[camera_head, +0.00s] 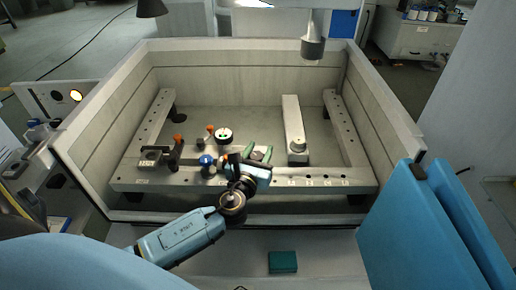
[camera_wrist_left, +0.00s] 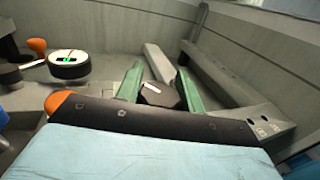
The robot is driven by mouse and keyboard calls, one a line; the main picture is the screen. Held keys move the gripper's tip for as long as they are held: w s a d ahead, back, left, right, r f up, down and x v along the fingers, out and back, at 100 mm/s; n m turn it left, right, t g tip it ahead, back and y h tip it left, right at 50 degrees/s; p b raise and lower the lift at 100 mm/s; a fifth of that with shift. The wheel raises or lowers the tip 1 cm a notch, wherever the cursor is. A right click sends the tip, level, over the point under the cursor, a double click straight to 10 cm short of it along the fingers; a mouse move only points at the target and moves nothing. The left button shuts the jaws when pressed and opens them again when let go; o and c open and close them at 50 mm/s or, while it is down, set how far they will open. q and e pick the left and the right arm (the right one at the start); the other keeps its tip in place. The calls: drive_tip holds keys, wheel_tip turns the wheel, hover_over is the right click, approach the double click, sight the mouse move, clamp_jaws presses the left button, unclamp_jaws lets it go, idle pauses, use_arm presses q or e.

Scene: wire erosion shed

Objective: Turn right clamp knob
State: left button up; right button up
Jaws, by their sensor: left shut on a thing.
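My left gripper (camera_head: 259,154) reaches over the front rail of the open tank, its two green fingers pointing away from me. In the left wrist view the fingers of the left gripper (camera_wrist_left: 159,86) stand on either side of a dark knob (camera_wrist_left: 158,95) with a white pointer mark and are shut on it. The knob's lower part is hidden behind the gripper body. In the head view the knob is small between the fingers. My right gripper is not in view.
Left of the gripper on the rail are a blue-topped knob (camera_head: 206,160), orange-tipped levers (camera_head: 177,139) and a round dial (camera_head: 224,135). A light bar (camera_head: 293,122) stands to the right. A grey nozzle (camera_head: 312,47) hangs above. Tank walls (camera_head: 100,108) surround the work area.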

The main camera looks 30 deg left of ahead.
use_arm(q)
drive_tip(key=shift+m+h, duration=0.3)
drive_tip(key=shift+h, duration=0.2)
drive_tip(key=o, duration=1)
drive_tip(key=shift+s, duration=0.1)
drive_tip(key=shift+s+d+b, duration=0.25)
drive_tip(key=shift+s+d, duration=0.2)
drive_tip(key=shift+s, duration=1.7)
drive_tip(key=shift+s+d+b, duration=0.25)
drive_tip(key=shift+s+d, duration=0.2)
drive_tip(key=shift+s, duration=1.7)
drive_tip(key=shift+s+d+b, duration=0.25)
drive_tip(key=shift+s+d, duration=0.2)
drive_tip(key=shift+s, duration=1.7)
drive_tip(key=shift+c, duration=0.2)
